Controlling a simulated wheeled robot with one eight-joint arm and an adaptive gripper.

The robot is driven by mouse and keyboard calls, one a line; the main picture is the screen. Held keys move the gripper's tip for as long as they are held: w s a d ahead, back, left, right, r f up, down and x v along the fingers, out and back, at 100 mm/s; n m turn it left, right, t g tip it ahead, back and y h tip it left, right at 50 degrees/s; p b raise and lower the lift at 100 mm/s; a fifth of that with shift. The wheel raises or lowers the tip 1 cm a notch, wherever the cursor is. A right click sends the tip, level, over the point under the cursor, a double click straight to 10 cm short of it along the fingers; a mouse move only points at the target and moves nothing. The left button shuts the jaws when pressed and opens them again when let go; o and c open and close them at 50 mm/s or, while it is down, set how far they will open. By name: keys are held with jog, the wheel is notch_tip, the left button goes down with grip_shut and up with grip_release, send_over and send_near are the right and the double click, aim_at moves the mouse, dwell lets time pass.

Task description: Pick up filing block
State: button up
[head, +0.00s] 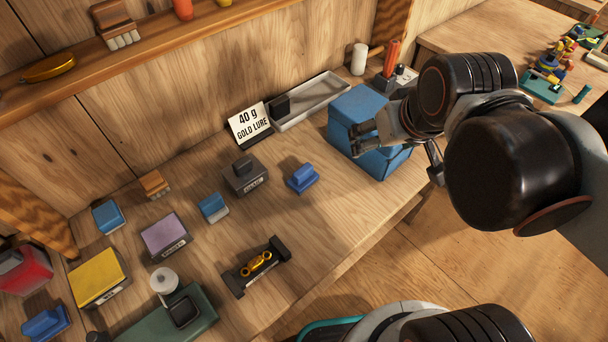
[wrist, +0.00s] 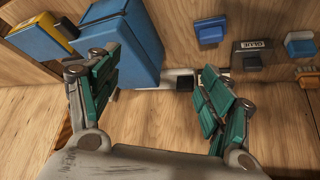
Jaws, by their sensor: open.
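No block in view is marked as the filing block, so I cannot tell which one it is. A blue block with a raised grip (head: 303,178) lies on the bench left of the large blue box; it also shows in the wrist view (wrist: 210,33). My gripper (head: 400,152) is open and empty by the large blue box, right of these blocks. Its green-padded fingers (wrist: 154,65) are spread apart.
The large blue box (head: 368,160) stands close to my gripper. A grey tray (head: 325,98), a "40 g gold lure" sign (head: 250,123), a dark labelled box (head: 245,175) and a black stand with a gold lure (head: 256,268) are on the bench. Bare wood lies around the blue block.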

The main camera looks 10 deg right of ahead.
jog(key=w+a+n+g+p, duration=0.2)
jog(key=w+a+g, duration=0.15)
jog(key=w, duration=0.25)
jog(key=n+g+b, duration=0.1)
jog(key=n+g, duration=0.2)
jog(key=n, duration=0.2)
send_over(303, 169)
jog(key=f, duration=1.7)
jog(key=shift+a, duration=0.25)
jog(key=shift+s+d+f+b, duration=0.1)
jog(key=shift+f+b, duration=0.65)
jog(key=shift+f, duration=0.75)
jog(key=shift+d+f+b, duration=0.1)
jog(key=shift+f+b, duration=0.6)
jog(key=shift+f, duration=0.75)
jog(key=shift+r, duration=0.1)
jog(key=c, duration=1.3)
